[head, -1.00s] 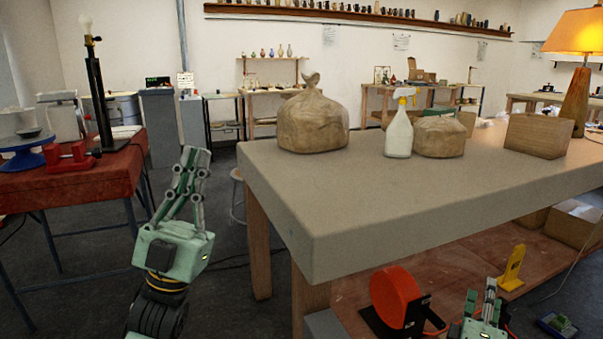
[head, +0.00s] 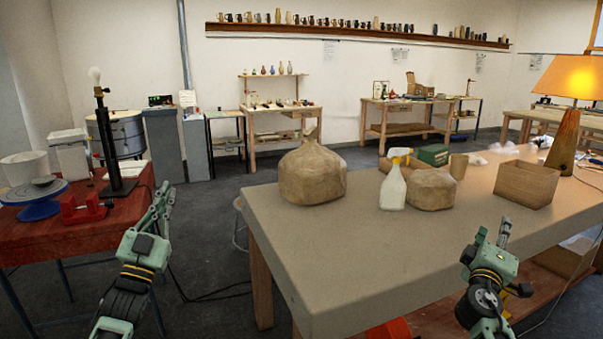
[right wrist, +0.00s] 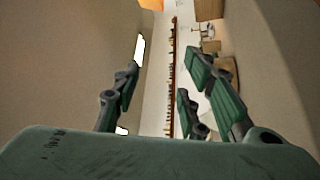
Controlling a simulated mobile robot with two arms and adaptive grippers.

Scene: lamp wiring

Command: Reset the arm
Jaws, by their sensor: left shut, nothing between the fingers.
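My left gripper (head: 163,192) is shut and empty, beside the red-covered table at the left, pointing up and away. My right gripper (head: 492,230) is raised in front of the large table's near side at the right, its fingers pointing up. In the right wrist view its fingers (right wrist: 165,88) stand apart with nothing between them. A black lamp stand with a bare, unlit bulb (head: 95,74) stands upright on the red-covered table. A lit lamp with an orange shade (head: 574,78) stands at the far right of the large table.
The large table (head: 330,255) has a clear near side. A wrapped clay bag (head: 312,172), a spray bottle (head: 392,188), a second bag (head: 432,190) and a box (head: 526,186) stand on it. The red-covered table (head: 35,235) holds a red vise-like tool (head: 82,207). Open floor lies between the tables.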

